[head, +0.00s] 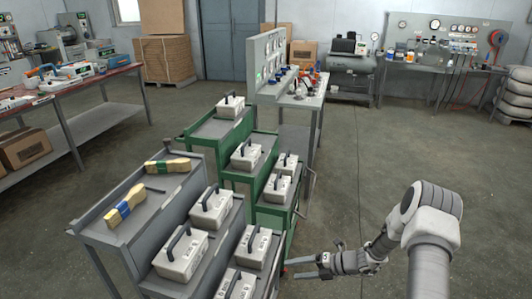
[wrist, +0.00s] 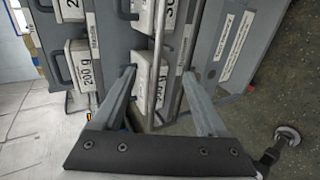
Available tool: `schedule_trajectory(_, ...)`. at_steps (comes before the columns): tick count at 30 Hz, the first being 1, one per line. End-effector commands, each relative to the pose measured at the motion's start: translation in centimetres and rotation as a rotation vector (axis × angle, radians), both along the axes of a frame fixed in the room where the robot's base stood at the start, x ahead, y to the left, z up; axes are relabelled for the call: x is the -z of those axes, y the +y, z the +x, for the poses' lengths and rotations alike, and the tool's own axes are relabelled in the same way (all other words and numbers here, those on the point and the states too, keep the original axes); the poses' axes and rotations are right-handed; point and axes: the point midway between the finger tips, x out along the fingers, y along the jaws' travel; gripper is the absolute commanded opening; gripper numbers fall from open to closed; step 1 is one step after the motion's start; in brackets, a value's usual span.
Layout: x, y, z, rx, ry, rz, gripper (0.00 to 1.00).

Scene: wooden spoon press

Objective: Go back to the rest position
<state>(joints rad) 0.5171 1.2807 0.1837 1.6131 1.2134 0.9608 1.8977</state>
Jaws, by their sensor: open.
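My gripper (head: 308,267) is at the lower right in the head view, beside the right side of the carts and low over the floor. In the wrist view my gripper (wrist: 158,88) shows two grey fingers spread apart with nothing held between them. Behind the fingers are white weight boxes marked with grams, one of them (wrist: 84,68) reading 200 g. Whether the fingers touch the cart cannot be told. Two wooden pieces with coloured bands, one blue (head: 125,206) and one green (head: 168,166), lie on the grey cart's top shelf.
The grey stepped cart (head: 95,225) and green cart (head: 235,172) hold several white boxes with black handles. A workbench (head: 318,95) stands behind them, and a red-topped table (head: 75,82) at the left. The floor (head: 375,160) right of the carts is open.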

Motion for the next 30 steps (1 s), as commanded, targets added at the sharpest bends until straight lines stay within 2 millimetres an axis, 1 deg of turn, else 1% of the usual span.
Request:
schedule_trajectory(2, -1.5, 0.1, 0.1, -0.04, -0.039, -0.026, 0.75)
schedule_trajectory(5, -4.5, 0.3, 0.1, -0.138, -0.131, -0.088, 0.75)
schedule_trajectory(6, -6.0, 0.4, 0.1, -0.189, -0.181, -0.12, 0.75)
schedule_trajectory(8, -8.5, 0.5, -0.1, -0.276, -0.259, -0.17, 0.75)
schedule_trajectory(9, -10.1, 0.7, -0.3, -0.337, -0.314, -0.205, 0.75)
schedule_trajectory(14, -16.2, 1.2, -1.6, -0.575, -0.523, -0.335, 0.75)
schedule_trajectory(15, -17.7, 1.3, -2.0, -0.636, -0.574, -0.366, 0.75)
schedule_trajectory(21, -24.7, 1.8, -4.5, -0.939, -0.82, -0.513, 0.75)
schedule_trajectory(26, -29.8, 2.1, -7.0, -1.185, -1.007, -0.62, 0.75)
schedule_trajectory(30, -34.0, 2.2, -9.5, -1.406, -1.16, -0.706, 0.75)
